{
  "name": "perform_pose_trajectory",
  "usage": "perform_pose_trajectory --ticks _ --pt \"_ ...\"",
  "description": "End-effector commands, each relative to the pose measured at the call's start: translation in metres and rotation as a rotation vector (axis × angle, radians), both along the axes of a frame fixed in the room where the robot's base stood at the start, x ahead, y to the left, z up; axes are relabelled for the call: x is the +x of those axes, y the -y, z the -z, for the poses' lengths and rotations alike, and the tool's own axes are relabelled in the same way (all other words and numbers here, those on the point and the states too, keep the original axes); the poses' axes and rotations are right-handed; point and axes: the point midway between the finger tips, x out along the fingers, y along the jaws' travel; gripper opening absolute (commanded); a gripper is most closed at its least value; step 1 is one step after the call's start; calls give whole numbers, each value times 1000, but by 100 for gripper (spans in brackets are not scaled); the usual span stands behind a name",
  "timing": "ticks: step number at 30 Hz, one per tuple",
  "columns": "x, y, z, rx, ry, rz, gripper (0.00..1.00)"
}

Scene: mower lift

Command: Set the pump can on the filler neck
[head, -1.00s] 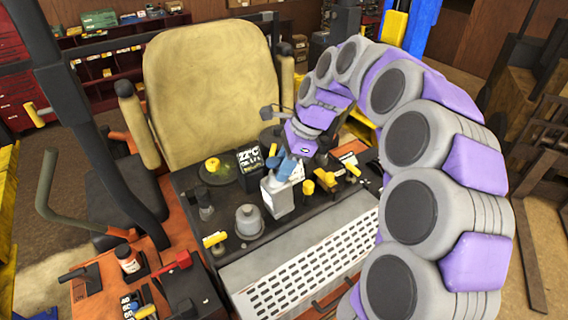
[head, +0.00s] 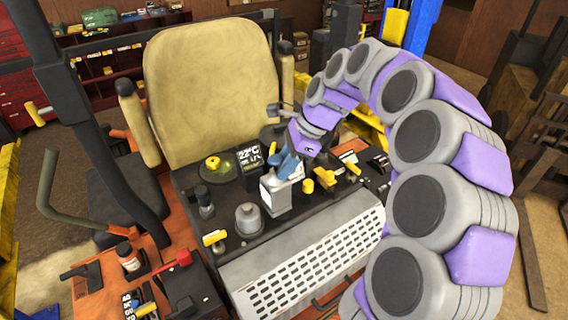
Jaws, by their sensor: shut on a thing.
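The pump can (head: 276,197), a small pale can with a blue-grey upper part, is over the black deck in front of the yellow seat. It looks nearly upright. My gripper (head: 289,167) reaches down from the right and is shut on the can's upper part. The fingertips are small and partly hidden. I cannot tell whether the can's base touches the deck. A grey domed fitting (head: 249,218) stands just left of the can, and a yellow knob on a dark round base (head: 214,166) lies further left. I cannot tell which fitting is the filler neck.
A small dark display (head: 249,163) stands close behind the can. Yellow levers (head: 326,180) crowd its right side. A perforated pale panel (head: 310,262) lies in front. The tall seat (head: 208,90) stands behind, and a dark post (head: 82,120) at left.

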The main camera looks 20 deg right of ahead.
Motion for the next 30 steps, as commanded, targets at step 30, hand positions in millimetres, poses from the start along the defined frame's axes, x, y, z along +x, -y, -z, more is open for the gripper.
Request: perform_pose_trajectory --ticks 30 --pt "1 12 0 1 2 1 0"
